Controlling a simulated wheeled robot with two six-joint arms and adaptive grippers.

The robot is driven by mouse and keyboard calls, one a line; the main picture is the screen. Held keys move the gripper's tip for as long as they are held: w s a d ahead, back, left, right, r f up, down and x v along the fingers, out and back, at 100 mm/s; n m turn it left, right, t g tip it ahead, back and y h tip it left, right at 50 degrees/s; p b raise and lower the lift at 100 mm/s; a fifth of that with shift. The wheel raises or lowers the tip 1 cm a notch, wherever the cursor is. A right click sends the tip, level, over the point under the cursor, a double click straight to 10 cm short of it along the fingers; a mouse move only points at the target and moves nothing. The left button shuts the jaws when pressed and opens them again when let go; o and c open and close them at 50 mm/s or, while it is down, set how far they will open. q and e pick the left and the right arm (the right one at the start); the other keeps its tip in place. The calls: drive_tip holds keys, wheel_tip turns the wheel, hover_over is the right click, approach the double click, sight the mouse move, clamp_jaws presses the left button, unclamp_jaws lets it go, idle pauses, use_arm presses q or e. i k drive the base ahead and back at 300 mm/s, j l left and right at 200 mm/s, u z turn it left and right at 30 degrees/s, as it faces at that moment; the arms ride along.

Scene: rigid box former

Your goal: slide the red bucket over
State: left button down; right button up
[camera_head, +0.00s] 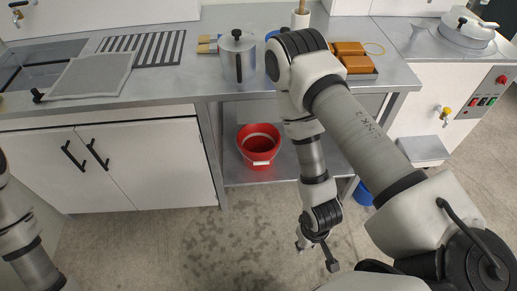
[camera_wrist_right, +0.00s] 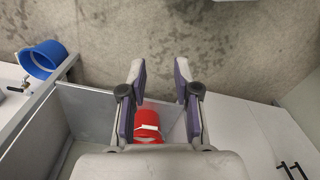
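The red bucket (camera_head: 258,150) stands upright on the low shelf under the metal counter in the head view. In the right wrist view the red bucket (camera_wrist_right: 147,122) shows partly between the fingers, its rest hidden by my gripper body. My right gripper (camera_head: 317,253) is low in front of the counter, right of the bucket and apart from it. Its fingers are spread open and empty, as the right wrist view (camera_wrist_right: 160,66) also shows. My left arm shows only at the left edge of the head view, and its gripper is out of view.
A blue bucket (camera_wrist_right: 43,58) is right of the shelf, partly behind my right arm in the head view (camera_head: 362,193). White cabinet doors (camera_head: 90,168) stand left of the shelf. The counter (camera_head: 205,78) overhangs the bucket. The floor (camera_head: 200,240) in front is clear.

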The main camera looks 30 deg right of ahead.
sight(258, 143)
drive_tip(key=i+j+z, duration=0.25)
drive_tip(key=i+j, duration=0.45)
